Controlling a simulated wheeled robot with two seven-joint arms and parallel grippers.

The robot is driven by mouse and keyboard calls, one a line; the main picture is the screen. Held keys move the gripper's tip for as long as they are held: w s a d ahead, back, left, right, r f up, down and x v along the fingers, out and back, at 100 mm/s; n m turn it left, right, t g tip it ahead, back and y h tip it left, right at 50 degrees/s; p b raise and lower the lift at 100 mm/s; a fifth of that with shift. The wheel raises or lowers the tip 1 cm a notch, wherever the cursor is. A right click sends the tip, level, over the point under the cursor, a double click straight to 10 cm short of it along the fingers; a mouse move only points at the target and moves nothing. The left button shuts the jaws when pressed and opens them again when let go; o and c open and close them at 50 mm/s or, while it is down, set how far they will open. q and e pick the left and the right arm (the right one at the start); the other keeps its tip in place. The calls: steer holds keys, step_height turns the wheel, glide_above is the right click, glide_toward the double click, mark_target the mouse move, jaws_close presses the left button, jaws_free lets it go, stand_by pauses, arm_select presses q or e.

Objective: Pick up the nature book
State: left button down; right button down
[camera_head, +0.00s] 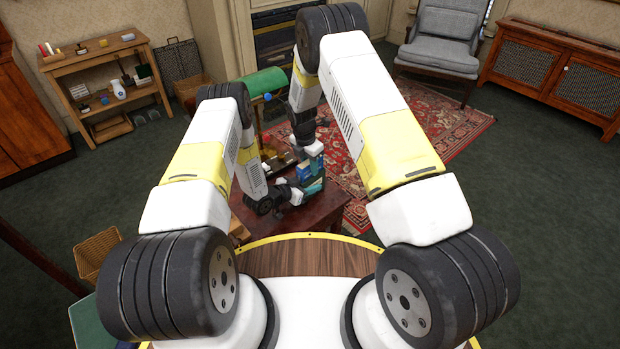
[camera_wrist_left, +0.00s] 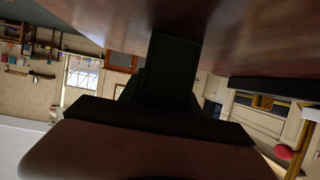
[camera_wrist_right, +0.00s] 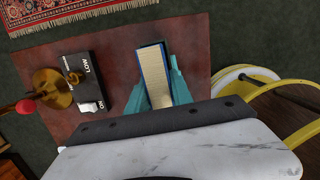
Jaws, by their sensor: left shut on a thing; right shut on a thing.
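A teal book with cream pages (camera_wrist_right: 153,78) is upright above the small dark red-brown table, seen from its page edge in the right wrist view. In the head view it is a small blue-teal shape (camera_head: 311,168) between my grippers. My right gripper (camera_head: 313,152) comes from above and is shut on the book. My left gripper (camera_head: 292,191) is low over the table at its left side, and appears shut on the same book. In the left wrist view a dark green panel (camera_wrist_left: 172,70) stands close ahead, in shadow. I cannot read any title, so I cannot confirm it is the nature book.
On the table (camera_wrist_right: 195,40), a black box or book with white lettering (camera_wrist_right: 90,78) lies beside a brass object (camera_wrist_right: 52,90). A green-shaded lamp (camera_head: 262,84) stands behind my left arm. A wicker basket (camera_head: 97,252) is at the left. A grey armchair (camera_head: 441,40) is far right.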

steer(key=shift+r, duration=0.15)
step_height(320, 180, up, 18)
steer(key=shift+r, duration=0.15)
stand_by(0.3)
arm_select(q)
steer(key=c, duration=0.8)
jaws_free()
steer(key=shift+o, duration=0.2)
